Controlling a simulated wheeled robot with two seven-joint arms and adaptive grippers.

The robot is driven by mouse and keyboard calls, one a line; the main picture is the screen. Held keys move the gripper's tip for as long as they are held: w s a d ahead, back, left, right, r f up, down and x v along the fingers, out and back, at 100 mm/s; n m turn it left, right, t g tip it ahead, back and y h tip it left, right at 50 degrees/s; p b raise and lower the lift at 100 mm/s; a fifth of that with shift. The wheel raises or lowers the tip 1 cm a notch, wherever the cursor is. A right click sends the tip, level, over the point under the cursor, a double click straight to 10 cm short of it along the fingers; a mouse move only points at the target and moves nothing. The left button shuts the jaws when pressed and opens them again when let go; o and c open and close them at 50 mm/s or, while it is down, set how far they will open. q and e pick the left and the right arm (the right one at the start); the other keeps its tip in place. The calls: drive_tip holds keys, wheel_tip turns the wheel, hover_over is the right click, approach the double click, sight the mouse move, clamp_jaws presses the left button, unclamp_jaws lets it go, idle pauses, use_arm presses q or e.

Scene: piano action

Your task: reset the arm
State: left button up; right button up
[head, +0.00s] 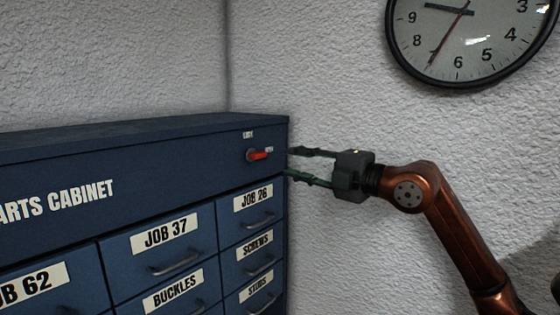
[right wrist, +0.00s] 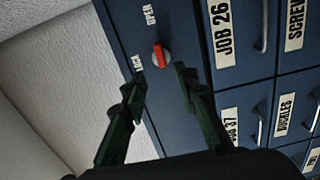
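My right gripper (head: 296,163) is in the head view, just right of the blue parts cabinet's right edge, with its arm coming in from the right. Its two fingers are apart with nothing between them. In the right wrist view the open fingers (right wrist: 160,88) point at the cabinet's upper panel, with a small red knob (right wrist: 160,55) just beyond the tips. The same red knob (head: 258,155) shows in the head view on the cabinet's upper right, between small labels; its handle points right there. The labels read OPEN and LOCK in the wrist view. My left gripper is out of view.
The parts cabinet (head: 160,140) has several labelled drawers, including JOB 37 (head: 166,234), JOB 26 (head: 253,197) and JOB 62, all appearing closed. A round clock (head: 470,40) hangs on the white wall (head: 330,80). The space between the cabinet's right side and my arm is clear.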

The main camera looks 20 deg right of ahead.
drive_tip(key=shift+v, duration=0.75)
